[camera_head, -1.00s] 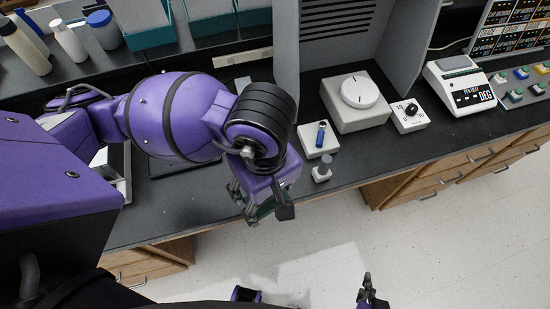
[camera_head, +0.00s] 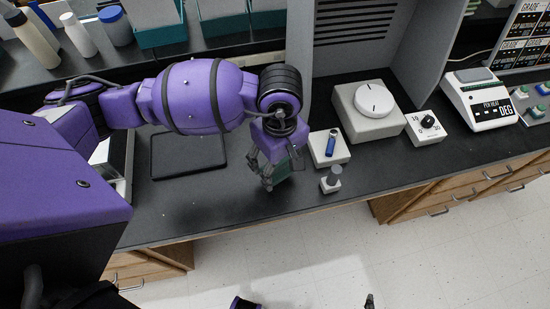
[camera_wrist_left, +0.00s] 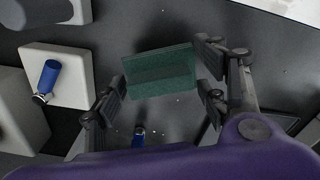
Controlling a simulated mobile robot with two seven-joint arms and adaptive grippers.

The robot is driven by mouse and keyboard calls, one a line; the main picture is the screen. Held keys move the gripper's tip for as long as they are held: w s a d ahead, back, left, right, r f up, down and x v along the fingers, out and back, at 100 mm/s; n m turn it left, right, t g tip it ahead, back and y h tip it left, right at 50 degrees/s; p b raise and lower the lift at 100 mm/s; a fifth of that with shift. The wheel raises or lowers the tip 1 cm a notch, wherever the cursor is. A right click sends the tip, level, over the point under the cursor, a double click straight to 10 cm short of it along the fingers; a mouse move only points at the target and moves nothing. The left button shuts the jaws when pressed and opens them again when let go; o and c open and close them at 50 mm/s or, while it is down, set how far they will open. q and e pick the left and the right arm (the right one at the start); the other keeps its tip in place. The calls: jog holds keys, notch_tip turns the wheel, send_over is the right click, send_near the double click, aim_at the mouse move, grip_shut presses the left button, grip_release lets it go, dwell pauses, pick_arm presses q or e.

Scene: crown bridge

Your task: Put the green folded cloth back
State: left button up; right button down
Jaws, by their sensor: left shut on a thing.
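The green folded cloth (camera_wrist_left: 160,72) is between the two fingers of my left gripper (camera_wrist_left: 162,82) in the left wrist view. The gripper is shut on it. In the head view my left gripper (camera_head: 269,172) points down over the dark bench, left of the white block with the blue cylinder. A small part of the green cloth (camera_head: 283,170) shows between its fingers there. Its exact height above the bench is hard to tell. Only a dark tip of my right gripper (camera_head: 369,301) shows at the bottom edge, so its jaws cannot be judged.
A white block with a blue cylinder (camera_head: 318,151) and a small grey-knobbed piece (camera_head: 331,180) stand just right of the gripper. A black square outline (camera_head: 188,172) lies on the bench (camera_head: 200,218) to the left. A dial box (camera_head: 352,118) stands farther right.

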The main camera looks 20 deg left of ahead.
aim_at(279, 170)
pick_arm(q)
jog(key=shift+w+f, duration=0.35)
jog(key=shift+f, duration=0.05)
jog(key=shift+w+a+f, duration=0.1)
jog(key=shift+f, duration=1.6)
pick_arm(e)
jog(key=shift+s+f, duration=0.1)
jog(key=shift+s, duration=0.25)
pick_arm(q)
jog(key=shift+f, duration=0.15)
jog(key=o, duration=1.1)
pick_arm(e)
jog(key=shift+w+f, duration=0.1)
jog(key=shift+w, duration=0.15)
